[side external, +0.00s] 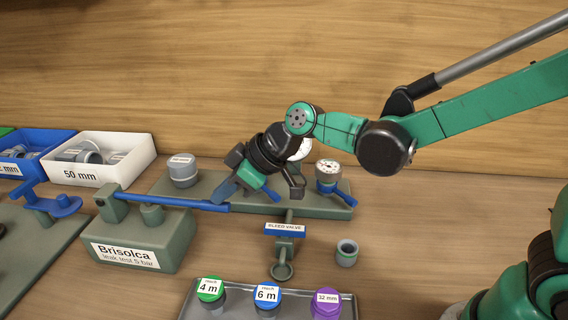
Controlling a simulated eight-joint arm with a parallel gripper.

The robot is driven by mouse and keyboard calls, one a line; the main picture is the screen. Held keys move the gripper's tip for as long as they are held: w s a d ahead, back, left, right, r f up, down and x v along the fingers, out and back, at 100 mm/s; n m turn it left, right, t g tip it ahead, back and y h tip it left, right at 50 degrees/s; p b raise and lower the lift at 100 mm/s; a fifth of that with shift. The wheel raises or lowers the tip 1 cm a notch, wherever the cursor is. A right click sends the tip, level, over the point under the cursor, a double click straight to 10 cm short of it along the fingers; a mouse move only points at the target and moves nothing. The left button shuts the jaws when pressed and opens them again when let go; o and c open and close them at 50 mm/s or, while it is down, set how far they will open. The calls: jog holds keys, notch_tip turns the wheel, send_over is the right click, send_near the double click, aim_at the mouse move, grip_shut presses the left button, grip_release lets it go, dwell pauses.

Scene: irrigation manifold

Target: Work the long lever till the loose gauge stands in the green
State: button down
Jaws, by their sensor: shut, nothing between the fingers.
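The long blue lever (172,202) runs level to the right from its pivot on the grey-green test pump (140,237), which is labelled "Brisolca leak test 5 bar". My gripper (222,194) is shut and empty, its tip at the lever's free right end; I cannot tell whether it touches. A small gauge (328,169) with a white face and blue collar stands on the right of the manifold plate. Another white round face (300,150) is partly hidden behind my wrist. I cannot read a needle or green zone on either, nor tell which is the loose gauge.
A blue "bleed valve" tag (285,229) stands in front of the manifold. A loose grey fitting (347,252) is to its right. A tray (346,300) with capped fittings lies in front. A white bin (143,158) and a blue bin (63,141) stand back left.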

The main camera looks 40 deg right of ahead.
jog(key=v, duration=1.2)
jog(key=shift+w+a+r, duration=0.25)
jog(key=shift+r, duration=0.15)
jog(key=shift+w, duration=0.1)
jog(key=w+a+r+g+h, duration=0.2)
jog(key=w+a+r, duration=0.1)
jog(key=r, duration=0.5)
jog(key=shift+w+a+r, duration=0.3)
jog(key=shift+a+r, duration=0.05)
jog(key=shift+a, duration=0.05)
jog(key=shift+f, duration=0.1)
